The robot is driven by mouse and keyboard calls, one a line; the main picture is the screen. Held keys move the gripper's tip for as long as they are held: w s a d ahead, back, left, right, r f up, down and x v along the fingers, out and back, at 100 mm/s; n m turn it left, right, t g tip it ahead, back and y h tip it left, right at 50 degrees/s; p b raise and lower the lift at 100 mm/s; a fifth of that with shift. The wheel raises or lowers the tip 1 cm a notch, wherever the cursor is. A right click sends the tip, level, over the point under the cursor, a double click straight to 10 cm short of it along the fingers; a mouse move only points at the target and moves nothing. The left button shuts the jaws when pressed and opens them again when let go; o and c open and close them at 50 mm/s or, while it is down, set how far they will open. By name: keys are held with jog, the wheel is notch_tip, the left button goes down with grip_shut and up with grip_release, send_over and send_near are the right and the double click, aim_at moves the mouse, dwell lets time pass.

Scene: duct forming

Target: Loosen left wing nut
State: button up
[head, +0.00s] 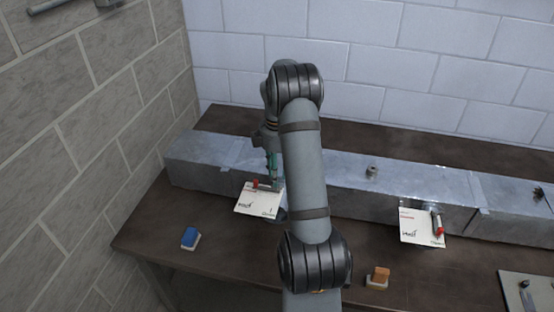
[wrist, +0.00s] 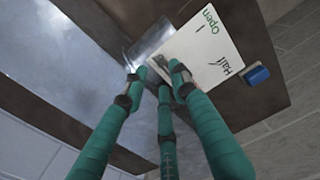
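The left damper has a white card (head: 258,203) on the front of the metal duct, with a red-ended lever (head: 265,186) at its top edge. My gripper (head: 273,178) is at this lever, its green fingers pointing down. In the wrist view, my gripper's three green fingers (wrist: 160,78) converge beside the edge of the white card (wrist: 205,48), which reads "Open" and "Half". A gap shows between the left and right fingertips. The left wing nut is not distinguishable; the fingers hide that spot. I cannot tell whether they touch or grip anything.
The metal duct (head: 335,185) runs along the brown table (head: 215,265). A second card (head: 415,222) with a red handle (head: 438,225) is at right. A blue block (head: 190,238) and an orange-topped block (head: 378,277) lie in front. A brick wall stands close at left.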

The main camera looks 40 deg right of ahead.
notch_tip(320, 180, up, 9)
dwell(0.3)
jog(key=shift+f, duration=0.2)
notch_tip(320, 180, down, 12)
jog(key=shift+r, duration=0.1)
dwell(0.5)
